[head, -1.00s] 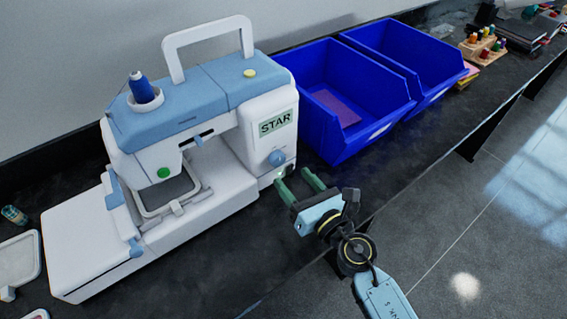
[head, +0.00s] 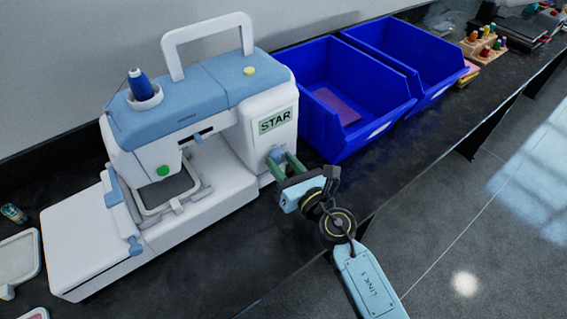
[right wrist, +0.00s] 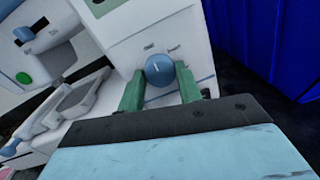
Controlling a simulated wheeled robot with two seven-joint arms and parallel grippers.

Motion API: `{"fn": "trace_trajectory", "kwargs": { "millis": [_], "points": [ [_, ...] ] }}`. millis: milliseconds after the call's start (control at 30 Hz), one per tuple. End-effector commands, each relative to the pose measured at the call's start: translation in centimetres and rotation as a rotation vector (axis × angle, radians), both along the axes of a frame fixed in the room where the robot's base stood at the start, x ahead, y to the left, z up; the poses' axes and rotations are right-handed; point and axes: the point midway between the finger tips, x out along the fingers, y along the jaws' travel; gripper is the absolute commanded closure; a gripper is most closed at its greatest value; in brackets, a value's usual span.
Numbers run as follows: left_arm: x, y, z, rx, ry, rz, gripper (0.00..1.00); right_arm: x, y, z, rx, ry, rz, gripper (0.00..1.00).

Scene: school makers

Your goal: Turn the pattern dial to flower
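The white and blue sewing machine (head: 216,85) stands on the dark counter. Its display (head: 275,120) reads STAR. The round blue pattern dial (right wrist: 159,69) is on the machine's front below the display, with a light pointer mark on its face. In the head view the dial is partly hidden by my right gripper (head: 286,162). In the right wrist view the green fingers of my right gripper (right wrist: 160,92) are apart, one on each side of the dial's lower part. Whether they touch it I cannot tell. My left gripper is not in view.
Two blue bins (head: 345,95) stand right of the machine, the nearer one close to my right gripper. Thread spools in a wooden rack (head: 484,45) are farther back. The counter in front of the machine (head: 225,250) is clear.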

Motion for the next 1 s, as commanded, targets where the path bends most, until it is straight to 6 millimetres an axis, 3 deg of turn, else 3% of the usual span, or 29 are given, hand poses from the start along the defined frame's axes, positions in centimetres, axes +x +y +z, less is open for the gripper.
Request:
{"fn": "trace_trajectory", "kwargs": {
  "millis": [467,1000],
  "points": [
    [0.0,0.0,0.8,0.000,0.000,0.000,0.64,0.0,-0.1,0.1,0.071,0.053,-0.001,0.88],
    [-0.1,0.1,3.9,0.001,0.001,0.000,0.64,0.0,-0.1,0.3,0.449,0.328,-0.002,0.88]
  ]
}}
